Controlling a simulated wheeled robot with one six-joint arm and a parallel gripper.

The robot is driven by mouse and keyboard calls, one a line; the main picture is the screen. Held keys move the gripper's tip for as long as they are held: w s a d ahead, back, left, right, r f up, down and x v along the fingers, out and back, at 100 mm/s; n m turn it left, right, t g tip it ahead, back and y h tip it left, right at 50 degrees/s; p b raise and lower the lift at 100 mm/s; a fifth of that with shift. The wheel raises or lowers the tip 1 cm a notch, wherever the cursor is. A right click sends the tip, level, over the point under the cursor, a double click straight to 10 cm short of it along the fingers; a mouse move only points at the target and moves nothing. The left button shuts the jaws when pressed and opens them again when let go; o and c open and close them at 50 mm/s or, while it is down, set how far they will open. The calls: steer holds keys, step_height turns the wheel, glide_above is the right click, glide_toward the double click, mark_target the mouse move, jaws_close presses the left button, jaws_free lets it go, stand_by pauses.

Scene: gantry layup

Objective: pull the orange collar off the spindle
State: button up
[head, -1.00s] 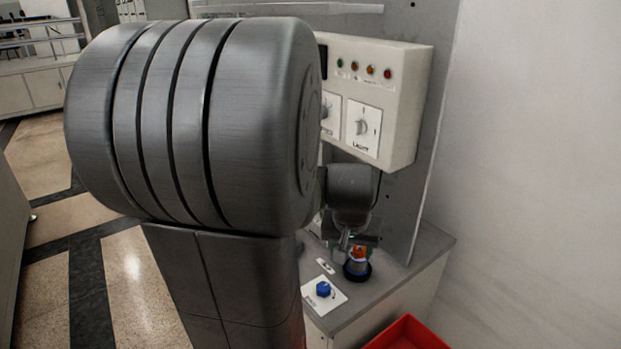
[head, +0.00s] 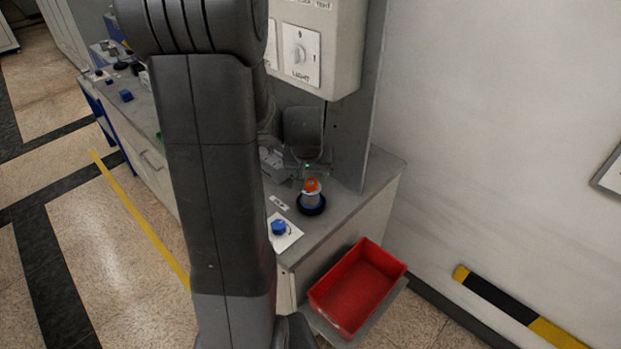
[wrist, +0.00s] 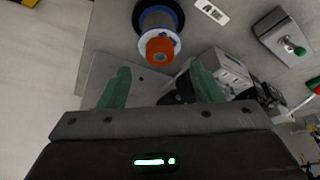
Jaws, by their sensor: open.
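The orange collar (head: 312,185) sits at the top of the upright spindle, above a white and blue section and a dark round base (head: 312,205). In the wrist view the collar (wrist: 160,50) shows as an orange ring with a grey centre, near the top middle. My gripper (wrist: 160,82) is open, with its two green fingers spread apart and nothing between them. The collar lies beyond the fingertips, between their lines, and apart from both.
The spindle stands on a grey bench (head: 350,215). A blue knob on a white plate (head: 282,231) is in front of it. A red bin (head: 357,287) stands beside the bench at the front right. A control box (head: 318,45) and upright panel (head: 352,140) rise behind.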

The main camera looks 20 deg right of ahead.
mark_target(311, 183)
steer(key=shift+x, duration=2.4)
steer(key=c, duration=1.2)
steer(key=shift+r, duration=0.15)
steer(key=shift+r+p, duration=1.05)
steer(key=shift+r, duration=0.45)
steer(key=shift+r+p, duration=0.9)
steer(key=shift+r, duration=0.8)
